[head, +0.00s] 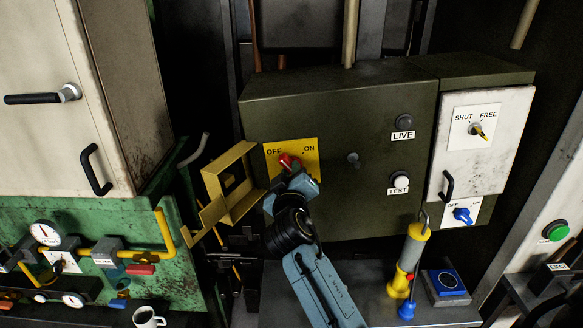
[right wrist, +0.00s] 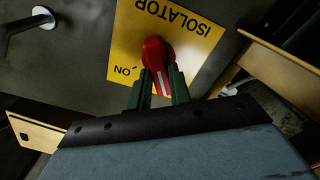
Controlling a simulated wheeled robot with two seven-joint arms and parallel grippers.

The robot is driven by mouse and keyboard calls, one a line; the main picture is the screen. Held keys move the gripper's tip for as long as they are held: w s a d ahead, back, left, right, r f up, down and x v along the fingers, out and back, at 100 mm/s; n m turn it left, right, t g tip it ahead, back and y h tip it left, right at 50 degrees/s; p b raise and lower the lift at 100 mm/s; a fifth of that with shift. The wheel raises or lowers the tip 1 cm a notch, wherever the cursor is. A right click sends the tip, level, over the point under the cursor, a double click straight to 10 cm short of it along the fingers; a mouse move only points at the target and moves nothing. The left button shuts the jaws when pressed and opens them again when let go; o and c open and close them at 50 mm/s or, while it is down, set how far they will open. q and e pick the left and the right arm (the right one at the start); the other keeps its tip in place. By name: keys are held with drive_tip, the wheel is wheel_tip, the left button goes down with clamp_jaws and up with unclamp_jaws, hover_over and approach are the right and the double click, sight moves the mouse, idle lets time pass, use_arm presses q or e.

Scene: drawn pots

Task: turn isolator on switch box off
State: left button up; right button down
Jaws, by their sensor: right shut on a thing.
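The switch box (head: 340,110) is a dark green-grey cabinet in the head view. Its yellow isolator plate (head: 310,160) is marked OFF on the left and ON on the right; the plate also shows upside down in the right wrist view (right wrist: 195,50). The red isolator knob (head: 286,161) sits on the plate. My right gripper (head: 292,172) is shut on this knob, one finger on each side, in the right wrist view (right wrist: 160,84). The knob's white mark shows between the fingers, pointing away from the ISOLATOR lettering. The OFF label is hidden in the wrist view. My left gripper is out of view.
A yellow hinged cover (head: 230,188) stands open left of the plate. A toggle (head: 353,159), LIVE lamp (head: 403,121) and TEST button (head: 400,180) lie to its right. A white mug (head: 146,318) is at lower left.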

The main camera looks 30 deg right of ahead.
drive_tip(key=shift+n+p, duration=0.4)
drive_tip(key=shift+n, duration=0.7)
drive_tip(key=c, duration=1.3)
unclamp_jaws()
drive_tip(key=shift+a, duration=0.1)
drive_tip(key=b+v, duration=0.3)
drive_tip(key=v, duration=1)
drive_tip(key=shift+s+a+f, duration=0.1)
drive_tip(key=shift+a, duration=0.05)
